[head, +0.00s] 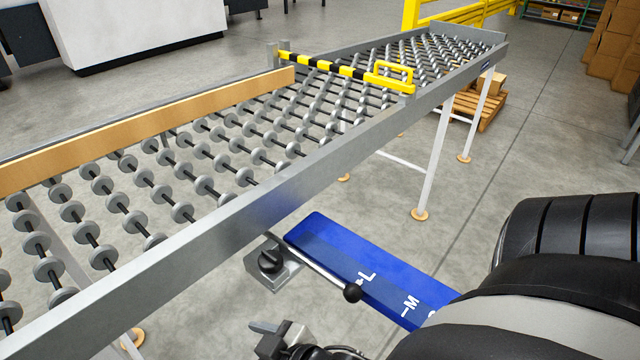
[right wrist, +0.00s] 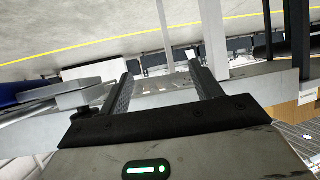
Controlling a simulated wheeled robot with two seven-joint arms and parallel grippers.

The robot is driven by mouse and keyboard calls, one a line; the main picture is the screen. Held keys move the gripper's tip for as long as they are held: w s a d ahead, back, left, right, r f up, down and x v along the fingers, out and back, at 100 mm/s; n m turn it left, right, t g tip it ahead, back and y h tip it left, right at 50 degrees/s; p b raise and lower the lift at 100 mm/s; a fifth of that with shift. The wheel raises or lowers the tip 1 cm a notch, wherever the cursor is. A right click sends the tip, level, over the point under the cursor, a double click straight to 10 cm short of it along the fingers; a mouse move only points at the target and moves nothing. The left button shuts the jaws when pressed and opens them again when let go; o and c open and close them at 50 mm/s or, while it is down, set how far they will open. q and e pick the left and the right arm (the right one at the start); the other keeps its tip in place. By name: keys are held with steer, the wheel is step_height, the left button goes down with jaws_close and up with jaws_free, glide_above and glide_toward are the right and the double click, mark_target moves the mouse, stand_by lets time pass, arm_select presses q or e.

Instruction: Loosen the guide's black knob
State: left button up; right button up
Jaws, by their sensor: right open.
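The black knob (head: 268,260) sits on top of a grey block (head: 285,276) beside the conveyor's near side rail, at the end of a blue scale plate. My right gripper (head: 278,338) is at the bottom of the head view, below the knob in the picture and apart from it. In the right wrist view its two fingers (right wrist: 163,85) are spread with nothing between them. A grey block-like part (right wrist: 85,97) shows left of the fingers there, with the blue plate (right wrist: 30,88) at the left edge. My left gripper is not in view.
A metal rod with a black ball end (head: 352,292) slants out from near the block over the blue scale plate (head: 325,243), marked L and M. The wheel conveyor's steel side rail (head: 250,205) runs close by. A wooden guide board (head: 150,122) lies along the far side.

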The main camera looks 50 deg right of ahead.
steer(key=w+a+r+n+t+y, duration=0.2)
steer(key=w+r+n+t+y, duration=0.15)
steer(key=r, duration=0.35)
steer(key=w+a+r+n+t+y, duration=0.1)
steer(key=w+r+n+t+y, duration=0.2)
steer(key=r, duration=0.4)
steer(key=s+a+r+n+g+y, duration=0.1)
steer(key=a+r+n+g+y, duration=0.6)
steer(key=r+n+g+y, duration=0.65)
steer(key=n+g+h+p, duration=0.2)
steer(key=n+g+h, duration=0.3)
steer(key=n+h, duration=1.3)
glide_above(269, 255)
step_height(269, 255, down, 6)
steer(key=m+h, duration=0.5)
steer(key=shift+n, duration=0.3)
step_height(269, 255, down, 15)
